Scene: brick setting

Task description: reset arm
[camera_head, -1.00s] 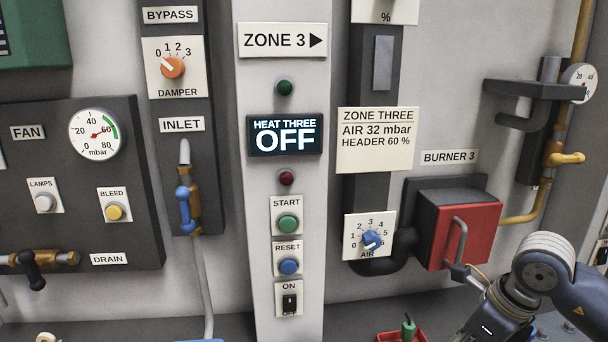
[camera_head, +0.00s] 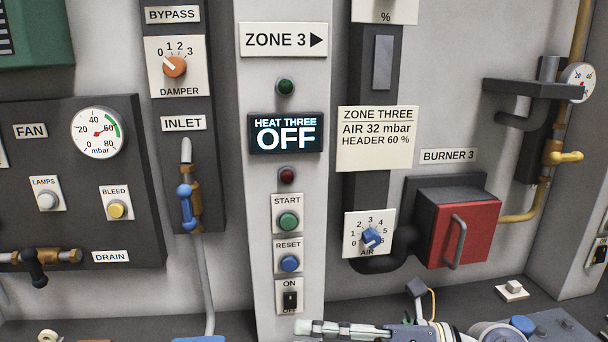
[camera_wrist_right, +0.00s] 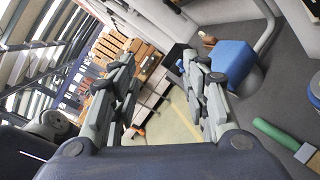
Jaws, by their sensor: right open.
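My right gripper (camera_head: 312,328) is low in the head view, at the bottom edge below the ON switch, with its fingers pointing left. The wrist view shows the right gripper (camera_wrist_right: 158,62) with its two fingers spread apart and nothing between them. My right forearm runs along the bottom right of the head view, partly cut off by the edge. My left gripper is not in view.
The panel column with the OFF display (camera_head: 285,134) stands behind the gripper. The red burner box (camera_head: 458,228) is above the right arm. The wrist view shows a blue object (camera_wrist_right: 232,62) and a green-handled tool (camera_wrist_right: 285,135) beside the fingers.

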